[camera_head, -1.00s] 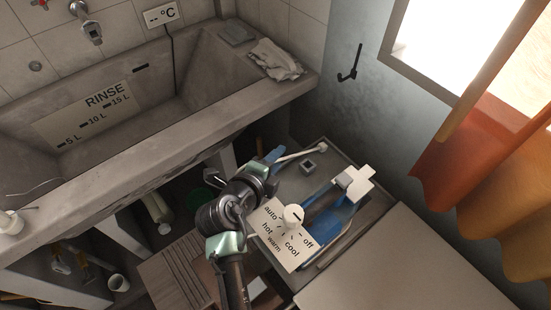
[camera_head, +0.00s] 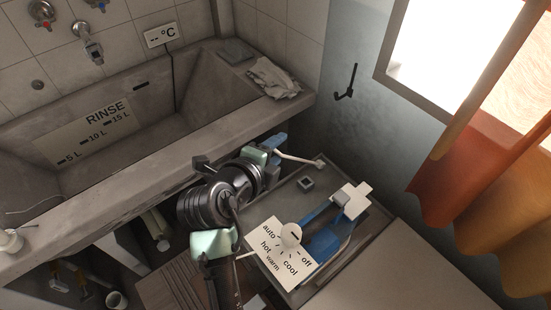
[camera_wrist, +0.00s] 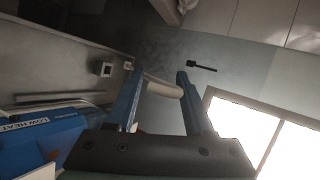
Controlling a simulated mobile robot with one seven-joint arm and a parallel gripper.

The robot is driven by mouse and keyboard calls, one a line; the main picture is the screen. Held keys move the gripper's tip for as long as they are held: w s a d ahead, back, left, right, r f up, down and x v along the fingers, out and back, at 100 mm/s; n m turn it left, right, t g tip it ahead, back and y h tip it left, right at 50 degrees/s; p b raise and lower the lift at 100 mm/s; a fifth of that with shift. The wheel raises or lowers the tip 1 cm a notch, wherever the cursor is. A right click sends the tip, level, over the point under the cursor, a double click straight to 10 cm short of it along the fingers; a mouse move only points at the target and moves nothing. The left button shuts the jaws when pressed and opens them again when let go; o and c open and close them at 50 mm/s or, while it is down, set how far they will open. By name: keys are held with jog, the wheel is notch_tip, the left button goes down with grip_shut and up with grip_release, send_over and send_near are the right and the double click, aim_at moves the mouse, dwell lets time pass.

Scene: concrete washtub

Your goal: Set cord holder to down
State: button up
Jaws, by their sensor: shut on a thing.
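The cord holder appears to be a thin white rod (camera_head: 298,159), with its right end at a small white mount (camera_head: 320,163) by the back edge of the grey-topped ironing surface. My gripper (camera_head: 276,146) has its blue fingers at the rod's left end, beside the washtub's front edge. In the wrist view, a pale cylindrical piece (camera_wrist: 163,88) lies between the blue fingertips, and my gripper is shut on it. The arm hides part of the contact in the head view.
A blue iron (camera_head: 325,243) and a white dial panel (camera_head: 275,250) lie on the grey top (camera_head: 365,228). A small grey box (camera_head: 305,183) stands near the rod. The concrete washtub (camera_head: 150,190) is close behind my arm. A black hook (camera_head: 346,82) is on the wall.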

jog(key=shift+a+r, duration=0.25)
jog(key=shift+r, duration=0.05)
jog(key=shift+w+a+r, duration=0.1)
jog(key=shift+a+r, duration=0.05)
jog(key=s+a+r+p, duration=0.3)
jog(key=s+r+p, duration=0.3)
jog(key=s+r, duration=0.3)
jog(key=shift+s+a+r+p, duration=0.3)
jog(key=shift+r+p, duration=0.1)
jog(key=shift+r, duration=0.4)
dwell(0.5)
jog(key=shift+f+b, duration=0.1)
jog(key=shift+b, duration=0.25)
jog(key=shift+c, duration=0.2)
